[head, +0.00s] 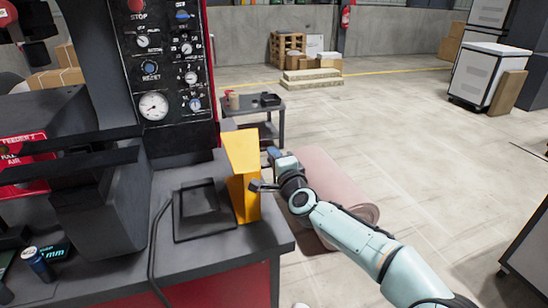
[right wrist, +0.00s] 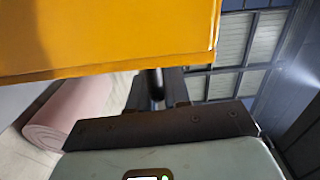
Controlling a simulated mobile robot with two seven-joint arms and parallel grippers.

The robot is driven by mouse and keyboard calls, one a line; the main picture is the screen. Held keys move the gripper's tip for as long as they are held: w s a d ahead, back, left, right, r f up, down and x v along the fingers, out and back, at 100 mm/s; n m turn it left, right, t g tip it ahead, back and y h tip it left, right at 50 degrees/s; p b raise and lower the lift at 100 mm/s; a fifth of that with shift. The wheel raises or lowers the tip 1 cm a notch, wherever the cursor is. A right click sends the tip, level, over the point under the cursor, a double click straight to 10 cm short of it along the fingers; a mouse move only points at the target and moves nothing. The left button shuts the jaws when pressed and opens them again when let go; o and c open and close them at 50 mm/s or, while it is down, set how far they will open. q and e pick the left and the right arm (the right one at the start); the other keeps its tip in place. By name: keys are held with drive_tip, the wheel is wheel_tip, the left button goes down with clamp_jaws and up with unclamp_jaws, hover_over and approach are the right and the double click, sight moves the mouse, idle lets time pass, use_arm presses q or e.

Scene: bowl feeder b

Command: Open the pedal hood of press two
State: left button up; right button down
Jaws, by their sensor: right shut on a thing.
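The yellow pedal hood (head: 243,177) stands upright, tilted a little, at the right edge of a grey bench. Beside it on the left lies a black square base with a raised rim (head: 201,211), uncovered, with a cable next to it. My right gripper (head: 262,185) reaches in from the right and is shut at the hood's right side. In the right wrist view the hood (right wrist: 110,35) fills the top, and my right gripper's dark fingers (right wrist: 158,88) close on a small dark bar just below its edge. My left gripper is not in view.
A red and black press panel with gauges (head: 165,60) rises behind the bench (head: 130,262). A small grey cart (head: 262,110) stands behind the hood. A pink roll (head: 335,183) lies on the floor near my right arm. Open floor extends right.

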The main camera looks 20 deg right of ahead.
drive_tip(key=shift+d, duration=0.1)
drive_tip(key=c, duration=1.2)
unclamp_jaws()
drive_tip(key=shift+o, duration=0.2)
drive_tip(key=shift+s, duration=0.1)
drive_tip(key=shift+s, duration=0.25)
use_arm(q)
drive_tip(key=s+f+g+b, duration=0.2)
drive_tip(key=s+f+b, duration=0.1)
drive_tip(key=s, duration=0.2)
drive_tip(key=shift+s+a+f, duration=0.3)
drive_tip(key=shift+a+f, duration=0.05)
use_arm(e)
drive_tip(key=s, duration=1.2)
drive_tip(key=shift+s+d, duration=0.15)
drive_tip(key=shift+s, duration=0.2)
